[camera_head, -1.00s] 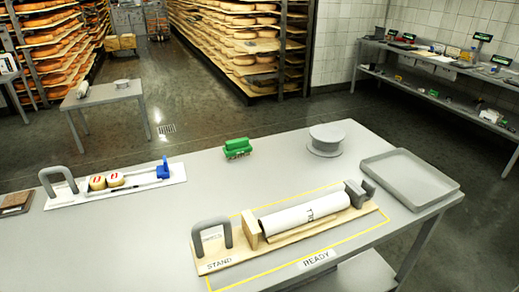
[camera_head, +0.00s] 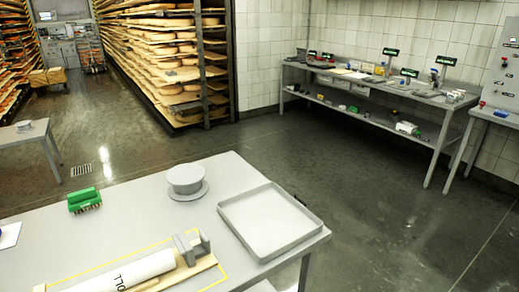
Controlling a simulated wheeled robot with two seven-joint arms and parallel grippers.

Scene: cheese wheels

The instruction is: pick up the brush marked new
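No brush with a readable "new" mark shows in the head view. A small green item (camera_head: 85,200) with a ridged lower edge lies on the near grey table (camera_head: 140,215); I cannot tell what it is, and no mark on it is readable. Small items (camera_head: 405,85) on the far workbench are too small to tell apart. Neither of my grippers is in view.
A grey round stand (camera_head: 187,181), an empty grey tray (camera_head: 270,221) and a white roll (camera_head: 130,273) on a wooden stand occupy the near table. A long grey two-level workbench (camera_head: 445,103) stands along the tiled wall. Open floor (camera_head: 345,185) lies between.

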